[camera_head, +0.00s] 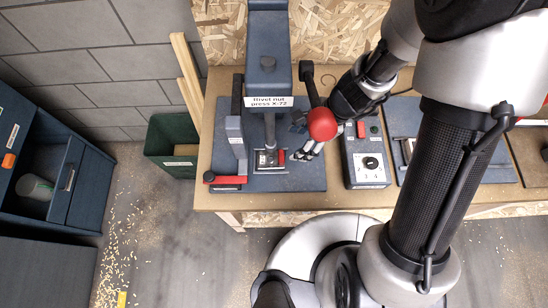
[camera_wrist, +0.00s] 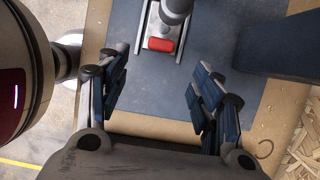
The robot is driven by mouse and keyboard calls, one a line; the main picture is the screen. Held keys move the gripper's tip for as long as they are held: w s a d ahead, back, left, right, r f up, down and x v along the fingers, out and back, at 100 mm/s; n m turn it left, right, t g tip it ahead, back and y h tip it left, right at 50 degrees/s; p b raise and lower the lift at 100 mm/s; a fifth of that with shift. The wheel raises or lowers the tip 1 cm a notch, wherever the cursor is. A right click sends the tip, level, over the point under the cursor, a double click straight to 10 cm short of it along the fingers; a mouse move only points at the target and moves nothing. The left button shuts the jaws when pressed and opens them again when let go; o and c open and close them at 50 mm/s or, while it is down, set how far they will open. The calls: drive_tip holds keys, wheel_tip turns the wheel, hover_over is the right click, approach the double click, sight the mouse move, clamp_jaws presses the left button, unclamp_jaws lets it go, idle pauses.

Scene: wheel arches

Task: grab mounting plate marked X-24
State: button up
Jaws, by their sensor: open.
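No plate with a readable X-24 mark shows in either view. My gripper (camera_head: 304,153) is just right of the ram, over the blue press base (camera_head: 295,180). In the wrist view my gripper (camera_wrist: 160,98) has its fingers wide apart with nothing between them.
A red ball-ended lever (camera_head: 321,124) stands close to my gripper. A control box (camera_head: 365,160) stands to the right on the wooden bench (camera_head: 225,198). A green bin (camera_head: 172,142) and a blue drawer cabinet (camera_head: 60,190) stand left. Wood chips litter the floor.

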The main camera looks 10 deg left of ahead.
drive_tip(key=b, duration=0.4)
approach(271, 159)
drive_tip(key=f, duration=0.5)
drive_tip(key=shift+d+f, duration=0.15)
drive_tip(key=shift+d, duration=0.25)
drive_tip(key=shift+c, duration=0.5)
drive_tip(key=c, duration=1.3)
drive_tip(key=shift+o, duration=0.2)
drive_tip(key=shift+r, duration=0.2)
